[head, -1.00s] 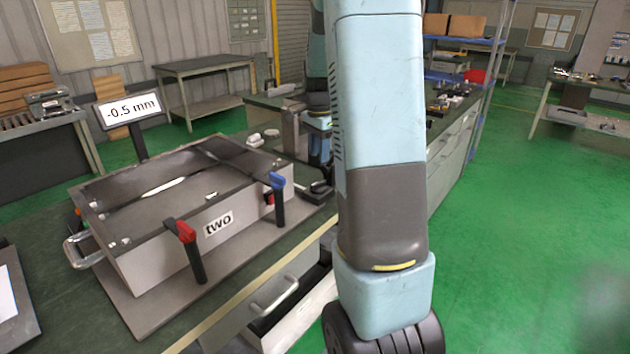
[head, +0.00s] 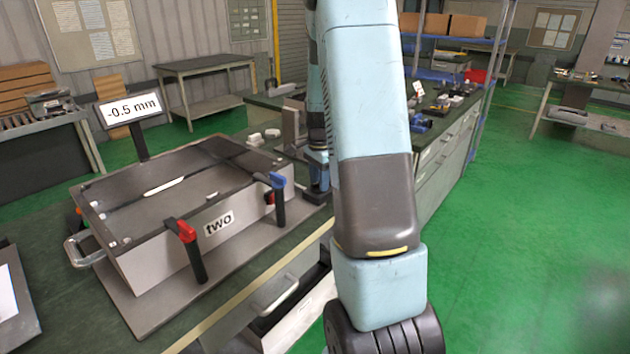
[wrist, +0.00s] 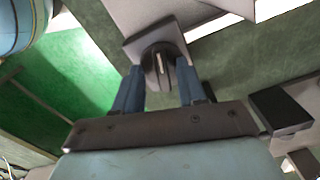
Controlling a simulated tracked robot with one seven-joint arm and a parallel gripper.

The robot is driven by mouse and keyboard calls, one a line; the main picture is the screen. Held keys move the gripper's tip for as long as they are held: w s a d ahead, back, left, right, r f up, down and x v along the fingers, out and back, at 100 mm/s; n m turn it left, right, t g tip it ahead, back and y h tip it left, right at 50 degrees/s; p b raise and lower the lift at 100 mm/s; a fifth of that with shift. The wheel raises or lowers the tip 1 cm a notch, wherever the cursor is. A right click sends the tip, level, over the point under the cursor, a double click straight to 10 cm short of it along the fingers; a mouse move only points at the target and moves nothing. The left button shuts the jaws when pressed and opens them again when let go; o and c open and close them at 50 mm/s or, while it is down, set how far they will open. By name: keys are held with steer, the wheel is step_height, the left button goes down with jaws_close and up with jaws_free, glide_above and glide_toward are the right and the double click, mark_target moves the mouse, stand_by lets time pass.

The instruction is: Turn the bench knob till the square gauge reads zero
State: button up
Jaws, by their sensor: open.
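The bench knob (wrist: 159,68) is dark and round with a pale line across its top. It sits on a grey square plate (wrist: 134,52) in the wrist view. My gripper (wrist: 159,77) is open, with one blue finger on either side of the knob. Contact between the fingers and the knob cannot be told. The gauge display (head: 131,109) is a white panel on a dark post and reads -0.5 mm. In the head view my own arm hides the knob and the gripper's fingers.
A grey fixture box (head: 218,222) marked "two" stands on the bench, with a red-tipped clamp (head: 192,250) and a blue-tipped clamp (head: 278,197) at its front. A drawer handle (head: 275,297) juts out below. Green floor (head: 520,240) lies open at the right.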

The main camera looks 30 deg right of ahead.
jaws_close()
stand_by(0.3)
steer(key=n, duration=0.5)
steer(key=shift+s+f, duration=0.15)
stand_by(0.3)
jaws_free()
